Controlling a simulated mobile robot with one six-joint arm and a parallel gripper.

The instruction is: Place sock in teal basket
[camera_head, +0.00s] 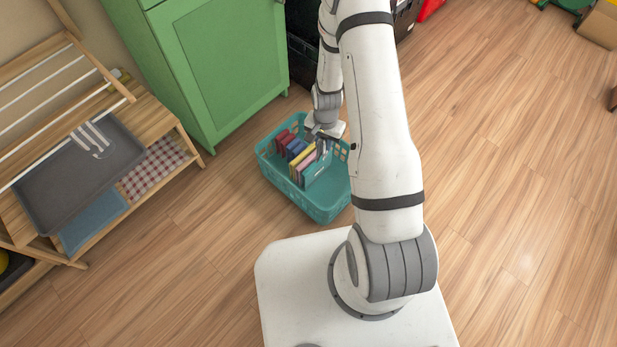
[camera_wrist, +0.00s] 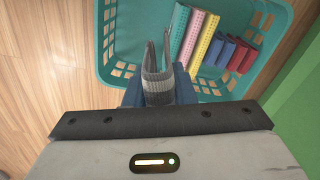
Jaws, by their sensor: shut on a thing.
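The teal basket (camera_head: 322,203) stands on the wooden floor in front of my base, and it fills the upper part of the wrist view (camera_wrist: 90,45). My gripper (camera_head: 322,140) is over the basket's far part, and in the wrist view its fingertips (camera_wrist: 160,95) are shut on a grey sock (camera_wrist: 157,82). The sock's band is between the fingers and its lighter part extends into the basket's outline. I cannot tell whether it touches the basket floor. In the head view the sock is mostly hidden by the gripper.
Several books or boxes (camera_head: 296,158) stand in a row in the basket, beside the sock in the wrist view. A green cabinet (camera_head: 225,70) is behind the basket. A wooden rack (camera_head: 170,130) with a grey tray (camera_head: 75,180) is at left.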

